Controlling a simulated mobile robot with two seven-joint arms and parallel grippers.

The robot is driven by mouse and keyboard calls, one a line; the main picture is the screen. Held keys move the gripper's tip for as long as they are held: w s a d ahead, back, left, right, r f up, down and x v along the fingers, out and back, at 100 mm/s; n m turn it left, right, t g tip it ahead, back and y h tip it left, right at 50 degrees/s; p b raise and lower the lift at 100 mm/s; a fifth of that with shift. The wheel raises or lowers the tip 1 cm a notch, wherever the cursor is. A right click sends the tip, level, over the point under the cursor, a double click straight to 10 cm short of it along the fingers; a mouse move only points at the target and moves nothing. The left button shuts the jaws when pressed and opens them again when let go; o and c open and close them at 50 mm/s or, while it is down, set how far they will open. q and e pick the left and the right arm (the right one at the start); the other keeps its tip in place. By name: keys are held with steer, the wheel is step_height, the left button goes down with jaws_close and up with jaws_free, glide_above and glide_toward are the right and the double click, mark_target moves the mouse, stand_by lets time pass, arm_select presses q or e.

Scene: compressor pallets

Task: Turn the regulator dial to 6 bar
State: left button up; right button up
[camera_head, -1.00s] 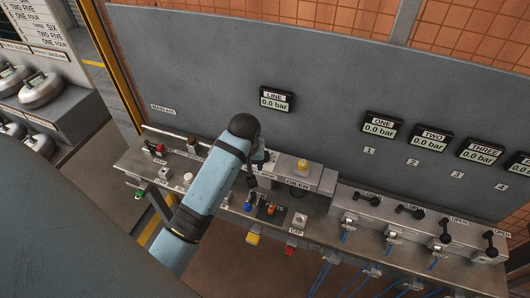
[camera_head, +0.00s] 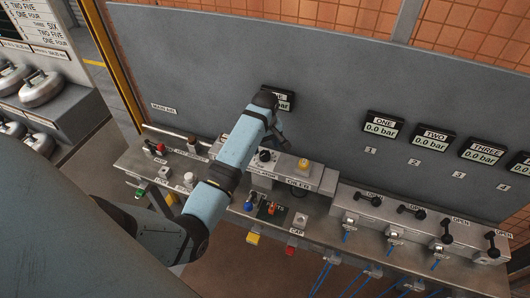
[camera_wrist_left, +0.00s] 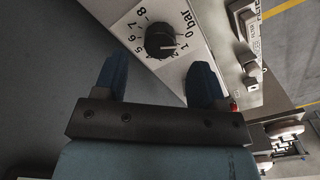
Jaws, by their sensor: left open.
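The regulator dial (camera_head: 265,155) is a black round knob on the grey bench unit, left of the oiler. In the left wrist view the knob (camera_wrist_left: 160,41) shows its scale, and its white pointer line is turned toward the low end, near 0 and 1. My left gripper (camera_wrist_left: 158,82) is open and empty, its two blue fingers short of the knob and not touching it. In the head view my left gripper (camera_head: 277,131) is small and mostly hidden by my arm, close above the dial. My right gripper is in neither view.
The LINE gauge (camera_head: 286,101) is partly covered by my arm. Gauges ONE (camera_head: 382,125), TWO (camera_head: 432,137) and THREE (camera_head: 482,150) read 0.0 bar. A yellow-topped oiler (camera_head: 303,164) stands right of the dial. Black valve levers (camera_head: 411,210) line the right bench.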

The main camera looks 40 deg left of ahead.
mark_target(265, 154)
arm_select(q)
steer(key=shift+f, duration=2.35)
steer(key=c, duration=0.9)
